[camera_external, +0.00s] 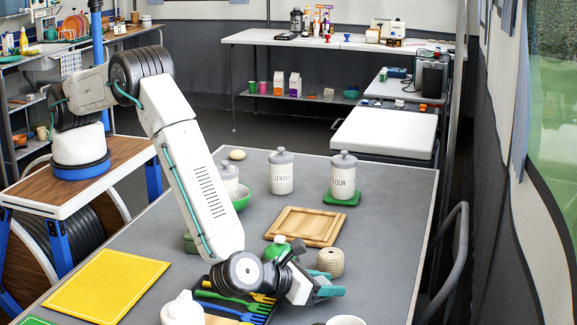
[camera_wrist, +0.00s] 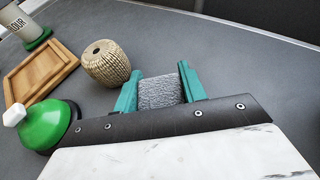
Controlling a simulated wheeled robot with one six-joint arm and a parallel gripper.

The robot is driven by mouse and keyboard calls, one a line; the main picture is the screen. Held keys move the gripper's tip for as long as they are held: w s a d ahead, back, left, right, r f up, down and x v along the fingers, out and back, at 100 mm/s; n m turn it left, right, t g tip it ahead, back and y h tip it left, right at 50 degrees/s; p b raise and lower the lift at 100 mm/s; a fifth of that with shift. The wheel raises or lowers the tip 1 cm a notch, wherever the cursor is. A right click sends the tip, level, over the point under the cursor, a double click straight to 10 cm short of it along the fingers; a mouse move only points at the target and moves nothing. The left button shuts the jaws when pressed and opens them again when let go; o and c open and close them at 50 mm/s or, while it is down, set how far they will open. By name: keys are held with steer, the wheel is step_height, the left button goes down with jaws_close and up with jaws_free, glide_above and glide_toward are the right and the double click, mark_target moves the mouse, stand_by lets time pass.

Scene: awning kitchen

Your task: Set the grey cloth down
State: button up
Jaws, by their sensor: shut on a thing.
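The grey cloth (camera_wrist: 161,92) is a speckled grey piece between the two teal fingers of my gripper (camera_wrist: 158,88) in the wrist view. My gripper is shut on it. In the external view my gripper (camera_external: 327,289) is low over the near right part of the grey table (camera_external: 378,240), close to the string ball. The cloth cannot be made out clearly there. Whether the cloth touches the table cannot be told.
A beige string ball (camera_external: 330,262) and a wooden tray (camera_external: 305,227) lie just beyond my gripper. Lentil (camera_external: 281,173) and flour (camera_external: 343,176) canisters stand farther back. The table's right strip is clear. A yellow board (camera_external: 106,285) lies left.

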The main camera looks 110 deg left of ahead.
steer(key=shift+f, duration=0.5)
steer(key=o, duration=0.9)
steer(key=shift+s+f, duration=0.15)
steer(key=shift+o, duration=0.2)
